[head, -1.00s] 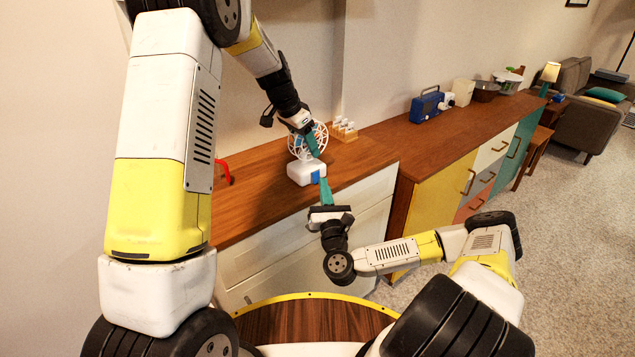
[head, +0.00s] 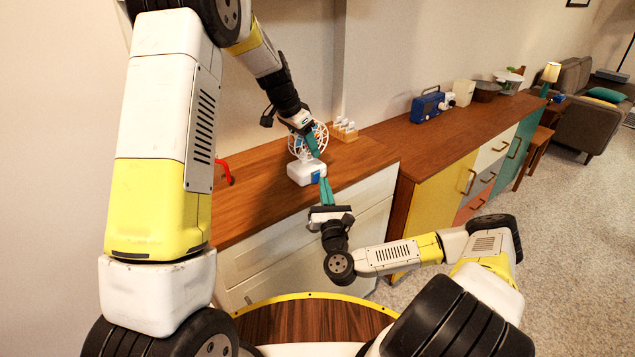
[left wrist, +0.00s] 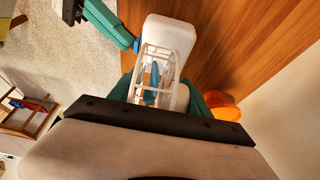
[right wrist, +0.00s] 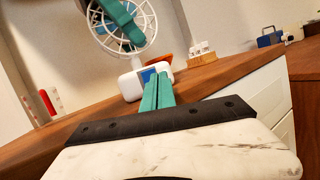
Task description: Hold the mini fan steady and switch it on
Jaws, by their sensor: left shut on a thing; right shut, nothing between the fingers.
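The mini fan has a white base (head: 306,172) with a blue patch (right wrist: 149,75) on its front, and a white round cage (right wrist: 123,27) above. It stands upright on the wooden counter, near its front edge. My left gripper (head: 315,146) is shut on the fan's cage from above; in the left wrist view its teal fingers lie on both sides of the cage (left wrist: 157,75). My right gripper (right wrist: 157,88) is shut and empty, its fingertips at the blue patch on the base front. Whether they touch it I cannot tell.
A small wooden rack with white bottles (head: 345,130) stands behind the fan. A red object (head: 224,172) is at the left on the counter (head: 262,195). A blue radio (head: 426,104) is farther right. The counter between has free room.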

